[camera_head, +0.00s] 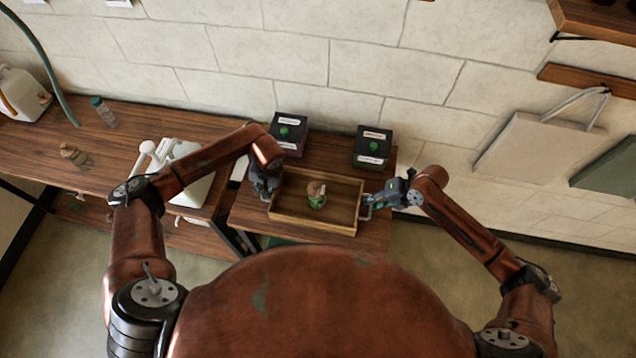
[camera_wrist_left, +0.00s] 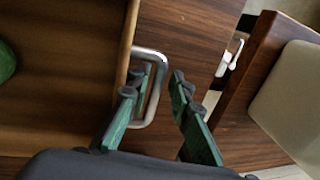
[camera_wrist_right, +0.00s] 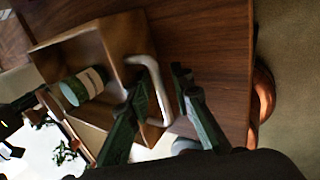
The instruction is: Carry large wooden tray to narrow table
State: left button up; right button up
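The large wooden tray (camera_head: 290,221) sits on a small dark wooden table (camera_head: 374,237) at the centre of the head view, with a green and brown bottle (camera_head: 316,196) in it. My left gripper (camera_head: 266,186) is at the tray's left end. In the left wrist view its fingers (camera_wrist_left: 160,95) are apart, one either side of the metal handle (camera_wrist_left: 160,88). My right gripper (camera_head: 371,200) is at the right end. In the right wrist view its fingers (camera_wrist_right: 160,95) are apart, with the other metal handle (camera_wrist_right: 157,85) between them.
A longer wooden table (camera_head: 110,160) on the left holds a white jug (camera_head: 22,95) and a white container (camera_head: 190,185). A stone wall closes the back; a bag (camera_head: 540,145) hangs right.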

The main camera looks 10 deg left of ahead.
pick_arm(q)
jog(key=shift+d, duration=0.15)
pick_arm(e)
jog(key=shift+a, duration=0.15)
pick_arm(q)
jog(key=shift+w+d+r, duration=0.1)
jog(key=shift+d+r, duration=0.05)
jog(key=shift+r, duration=0.2)
jog(key=v, duration=0.7)
jog(key=shift+r, duration=0.1)
pick_arm(e)
jog(key=v, duration=1.2)
